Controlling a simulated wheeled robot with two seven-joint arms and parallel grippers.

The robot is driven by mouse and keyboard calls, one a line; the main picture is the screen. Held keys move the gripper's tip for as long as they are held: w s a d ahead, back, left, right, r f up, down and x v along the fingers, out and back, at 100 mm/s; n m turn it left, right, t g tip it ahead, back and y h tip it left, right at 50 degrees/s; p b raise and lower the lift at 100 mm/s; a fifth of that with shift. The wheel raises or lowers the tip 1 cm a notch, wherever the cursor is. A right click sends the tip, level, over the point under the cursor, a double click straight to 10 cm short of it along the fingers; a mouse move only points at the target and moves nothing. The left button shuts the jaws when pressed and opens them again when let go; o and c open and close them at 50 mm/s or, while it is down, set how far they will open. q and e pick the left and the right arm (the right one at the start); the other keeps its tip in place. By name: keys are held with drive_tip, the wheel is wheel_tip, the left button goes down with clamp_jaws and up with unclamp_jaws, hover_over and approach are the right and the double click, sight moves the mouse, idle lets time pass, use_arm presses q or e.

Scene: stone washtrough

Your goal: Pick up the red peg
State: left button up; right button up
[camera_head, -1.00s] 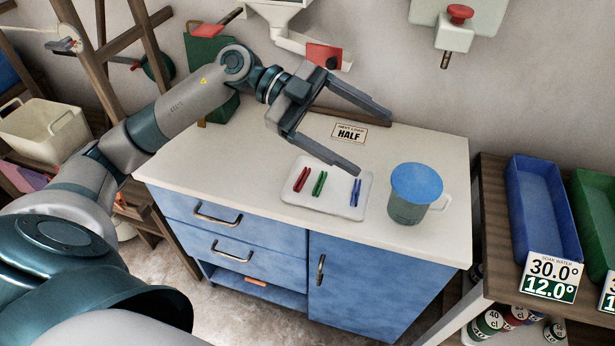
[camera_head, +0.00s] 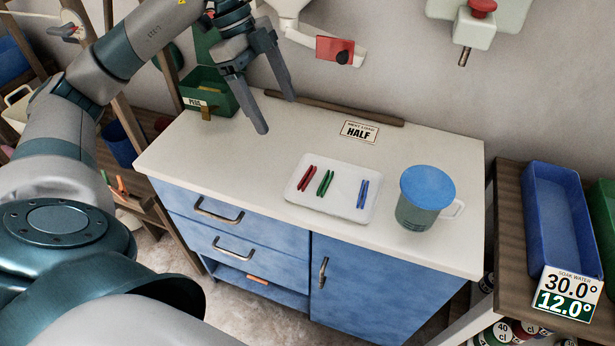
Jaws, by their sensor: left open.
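The red peg (camera_head: 307,178) lies on the left part of a white tray (camera_head: 342,204) on the counter. A green peg (camera_head: 325,183) lies beside it, and a blue peg (camera_head: 362,194) lies at the tray's right side. My left gripper (camera_head: 277,116) is open and empty, its fingers pointing down above the counter, behind and to the left of the tray. It is apart from the pegs. My right gripper does not show.
A jug with a blue lid (camera_head: 428,184) stands right of the tray. A green box labelled PEGS (camera_head: 209,92) stands at the counter's back left, close to my left gripper. A HALF card (camera_head: 359,132) lies behind the tray. The counter's left front is clear.

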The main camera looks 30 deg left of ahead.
use_arm(q)
drive_tip(key=p, duration=0.2)
approach(307, 176)
drive_tip(key=shift+d+f, duration=0.35)
drive_tip(key=shift+f, duration=0.2)
drive_tip(key=shift+d+f, duration=0.1)
drive_tip(key=shift+f, duration=0.5)
drive_tip(key=shift+d+f, duration=0.2)
drive_tip(key=shift+f, duration=0.05)
drive_tip(key=p+x, duration=0.1)
drive_tip(key=x, duration=0.2)
drive_tip(key=shift+w+f, duration=0.1)
drive_tip(key=shift+f, duration=0.25)
drive_tip(key=shift+d+f, duration=0.2)
drive_tip(key=shift+f, duration=0.2)
drive_tip(key=c, duration=1.1)
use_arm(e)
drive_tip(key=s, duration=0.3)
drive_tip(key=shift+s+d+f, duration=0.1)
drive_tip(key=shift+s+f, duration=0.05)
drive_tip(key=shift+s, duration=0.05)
